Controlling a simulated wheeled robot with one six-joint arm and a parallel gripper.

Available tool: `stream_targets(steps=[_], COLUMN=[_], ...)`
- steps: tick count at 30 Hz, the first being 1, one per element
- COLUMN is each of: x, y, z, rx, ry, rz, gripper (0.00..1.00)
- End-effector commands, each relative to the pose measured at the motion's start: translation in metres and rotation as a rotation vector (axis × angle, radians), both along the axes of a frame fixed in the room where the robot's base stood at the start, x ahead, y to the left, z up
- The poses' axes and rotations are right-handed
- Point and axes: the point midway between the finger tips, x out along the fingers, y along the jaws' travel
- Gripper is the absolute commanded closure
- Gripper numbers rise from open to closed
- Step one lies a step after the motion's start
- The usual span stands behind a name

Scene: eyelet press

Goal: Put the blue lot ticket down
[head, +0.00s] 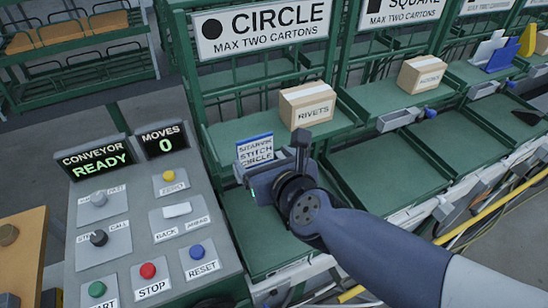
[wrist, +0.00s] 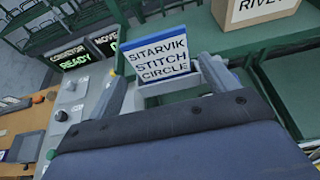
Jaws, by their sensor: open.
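The blue lot ticket (head: 255,149) is a white card with a blue top edge, reading SITARVIK STITCH CIRCLE. It stands nearly upright at the front edge of the CIRCLE bay. In the wrist view the ticket (wrist: 162,63) rises from a grey holder (wrist: 168,88). My gripper (head: 262,172) is right in front of it. In the wrist view the fingers of my gripper (wrist: 163,76) are open, one on each side of the ticket, with gaps showing. The ticket's lower edge is hidden in the holder.
A RIVETS carton (head: 307,105) sits on the CIRCLE shelf (head: 225,132) to the right. Another carton (head: 423,73) is in the SQUARE bay. A control panel (head: 150,235) stands close on the left, its displays reading READY and 0. Lower green trays (head: 375,175) are empty.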

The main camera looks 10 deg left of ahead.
Motion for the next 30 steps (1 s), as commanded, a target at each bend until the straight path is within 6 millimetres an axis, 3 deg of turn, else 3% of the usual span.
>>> stream_targets(steps=[1, 9, 30], x=[-0.008, -0.031, -0.035], y=[-0.004, -0.018, -0.021], z=[0.011, 0.018, 0.017], rx=[0.002, 0.0, -0.001], ry=[-0.002, -0.001, 0.0], rz=[0.002, 0.001, 0.0], gripper=[0.19, 0.19, 0.19])
